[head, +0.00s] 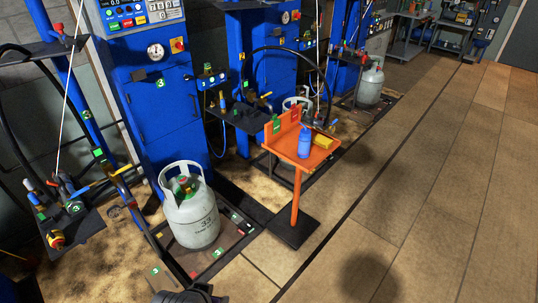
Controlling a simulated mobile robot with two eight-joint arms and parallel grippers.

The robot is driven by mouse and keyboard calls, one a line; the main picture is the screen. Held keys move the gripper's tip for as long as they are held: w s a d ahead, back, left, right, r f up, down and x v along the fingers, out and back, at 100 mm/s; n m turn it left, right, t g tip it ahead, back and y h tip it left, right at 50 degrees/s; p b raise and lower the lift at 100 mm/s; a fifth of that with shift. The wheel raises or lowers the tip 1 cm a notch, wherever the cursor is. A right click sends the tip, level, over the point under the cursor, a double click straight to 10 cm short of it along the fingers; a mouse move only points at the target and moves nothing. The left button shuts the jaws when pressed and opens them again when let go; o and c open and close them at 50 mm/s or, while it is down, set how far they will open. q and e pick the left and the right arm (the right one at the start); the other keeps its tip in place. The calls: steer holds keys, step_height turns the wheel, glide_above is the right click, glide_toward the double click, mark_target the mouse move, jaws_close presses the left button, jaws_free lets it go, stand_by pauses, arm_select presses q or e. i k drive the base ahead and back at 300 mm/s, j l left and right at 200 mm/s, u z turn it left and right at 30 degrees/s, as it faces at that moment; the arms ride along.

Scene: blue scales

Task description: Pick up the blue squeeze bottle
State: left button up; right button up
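The blue squeeze bottle (305,143) stands upright on a small orange stand (290,152) in the middle of the head view. A yellow object (323,140) lies on the stand just right of the bottle. A dark part at the bottom edge, near the middle-left, looks like part of my own arm or gripper. Its fingers cannot be made out, and it is well apart from the bottle. No other gripper part shows.
A grey gas cylinder (190,212) stands on a scale at the left, before a blue cabinet (165,110). The orange stand has a dark floor base (294,232). More cylinders (370,85) stand farther back. The tiled floor (440,180) at right is clear.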

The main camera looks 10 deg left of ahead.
mark_target(304, 143)
steer(key=i+u, duration=0.1)
steer(key=u, duration=0.25)
steer(key=l+u, duration=0.15)
steer(key=u, duration=0.25)
steer(key=i+l+u, duration=0.1)
steer(key=u, duration=0.25)
steer(key=i+l+u, duration=0.2)
steer(key=l, duration=0.15)
steer(key=l+u, duration=0.4)
steer(key=l, duration=0.25)
steer(key=i+l, duration=0.1)
steer(key=l, duration=0.4)
steer(key=i+l, duration=0.1)
steer(key=l, duration=0.35)
